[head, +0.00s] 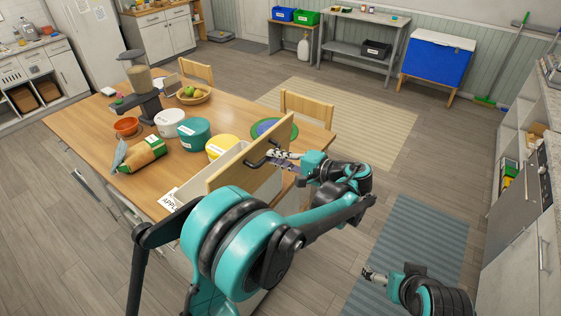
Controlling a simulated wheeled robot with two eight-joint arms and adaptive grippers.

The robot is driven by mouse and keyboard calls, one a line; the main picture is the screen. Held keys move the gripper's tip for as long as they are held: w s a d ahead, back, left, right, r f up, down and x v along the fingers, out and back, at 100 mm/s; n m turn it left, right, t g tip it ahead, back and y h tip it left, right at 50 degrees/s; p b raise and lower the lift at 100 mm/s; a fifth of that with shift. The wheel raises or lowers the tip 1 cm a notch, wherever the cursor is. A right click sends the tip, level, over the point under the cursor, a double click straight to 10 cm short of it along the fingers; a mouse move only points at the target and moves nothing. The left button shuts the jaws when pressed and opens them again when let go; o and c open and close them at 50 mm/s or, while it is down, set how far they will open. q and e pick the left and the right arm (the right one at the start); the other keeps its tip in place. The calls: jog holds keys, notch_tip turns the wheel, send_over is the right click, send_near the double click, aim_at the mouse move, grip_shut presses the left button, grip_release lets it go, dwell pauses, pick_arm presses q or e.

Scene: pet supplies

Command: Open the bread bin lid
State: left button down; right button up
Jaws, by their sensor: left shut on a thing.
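The bread bin (216,169) is a cream box at the near right side of the wooden table. Its wooden lid (233,176) stands raised on edge, tilted up from the box, with a dark handle (262,150) on the side facing right. My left gripper (275,157) is shut on the handle, reaching it from the right. The lid and my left arm hide part of the box, so its inside shows only as a narrow pale strip. My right gripper (371,276) is low at the lower right, over the floor and away from the bin; its fingers are too small to read.
A blue-green plate (272,129) lies behind the lid. Wooden chairs (307,106) stand at the table's far side. Floor to the right is open.

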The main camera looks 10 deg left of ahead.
pick_arm(q)
jog(key=shift+s+d+f, duration=0.1)
jog(key=shift+s+f, duration=0.2)
jog(key=shift+f, duration=0.45)
pick_arm(e)
jog(key=shift+s+d+f, duration=0.15)
jog(key=shift+d+f, duration=0.15)
jog(key=shift+d, duration=0.1)
pick_arm(q)
jog(key=c, duration=1.7)
grip_release()
jog(key=shift+c, duration=0.2)
jog(key=shift+o, duration=1)
jog(key=shift+w+a+f+g, duration=0.15)
jog(key=shift+w+a+g, duration=0.1)
jog(key=shift+a+g, duration=0.05)
pick_arm(e)
jog(key=shift+w+a, duration=0.25)
jog(key=shift+a, duration=0.2)
